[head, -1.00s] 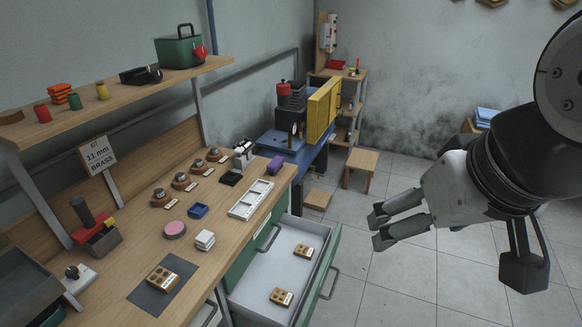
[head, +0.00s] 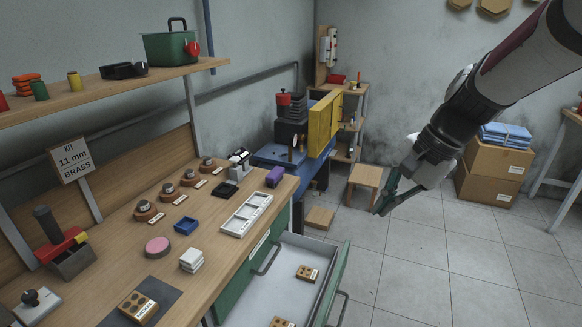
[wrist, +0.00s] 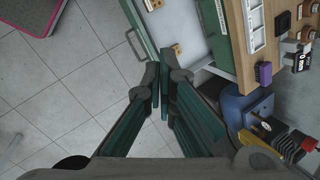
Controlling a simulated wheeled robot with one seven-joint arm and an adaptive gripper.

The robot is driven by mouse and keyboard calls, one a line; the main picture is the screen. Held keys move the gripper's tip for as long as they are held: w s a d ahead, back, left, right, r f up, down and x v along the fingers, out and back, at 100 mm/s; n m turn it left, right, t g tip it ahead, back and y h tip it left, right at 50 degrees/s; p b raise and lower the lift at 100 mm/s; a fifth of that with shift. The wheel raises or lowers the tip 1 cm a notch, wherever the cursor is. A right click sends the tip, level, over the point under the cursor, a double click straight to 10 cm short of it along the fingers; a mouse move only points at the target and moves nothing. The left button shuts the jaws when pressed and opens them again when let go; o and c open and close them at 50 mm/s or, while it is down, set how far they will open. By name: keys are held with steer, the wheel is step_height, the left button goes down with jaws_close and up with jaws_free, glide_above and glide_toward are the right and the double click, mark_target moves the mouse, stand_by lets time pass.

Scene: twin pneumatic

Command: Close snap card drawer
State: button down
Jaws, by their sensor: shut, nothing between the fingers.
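The green-fronted drawer (head: 338,281) under the workbench is pulled open in the head view, its pale inside holding small wooden blocks with holes (head: 307,273). The drawer front with its handle (wrist: 134,40) also shows at the top of the wrist view. My gripper (head: 379,209) is in the air to the right of the drawer, apart from it. Its fingers (wrist: 160,112) are shut together with nothing between them. The near end of the drawer is cut off by the frame in the head view.
The workbench (head: 205,225) carries trays, a pink disc and small parts. Beyond it stand a blue machine bench with a yellow panel (head: 324,117), a wooden stool (head: 365,176) and cardboard boxes (head: 494,170). The tiled floor (head: 440,265) right of the drawer is clear.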

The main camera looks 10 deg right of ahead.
steer(key=w+d+f+m+t+y+b, duration=0.1)
steer(key=w+d+f+m+b, duration=0.3)
steer(key=f, duration=0.7)
steer(key=w+d+f+m+y+b, duration=0.2)
steer(key=w+d+f+m, duration=0.4)
steer(key=f, duration=0.5)
steer(key=w+d+f+m+t+y+b, duration=0.1)
steer(key=w+d+f+m+b, duration=0.35)
steer(key=f, duration=0.75)
steer(key=w+a+f+n, duration=0.1)
steer(key=w+a+f, duration=0.5)
steer(key=a, duration=0.2)
steer(key=shift+w+f, duration=0.15)
steer(key=shift+w, duration=0.15)
steer(key=w+a+b, duration=0.1)
steer(key=w+a, duration=0.4)
steer(key=a, duration=0.3)
steer(key=w+a+b, duration=0.2)
steer(key=w+a, duration=0.3)
steer(key=a, duration=0.4)
steer(key=shift+a, duration=0.15)
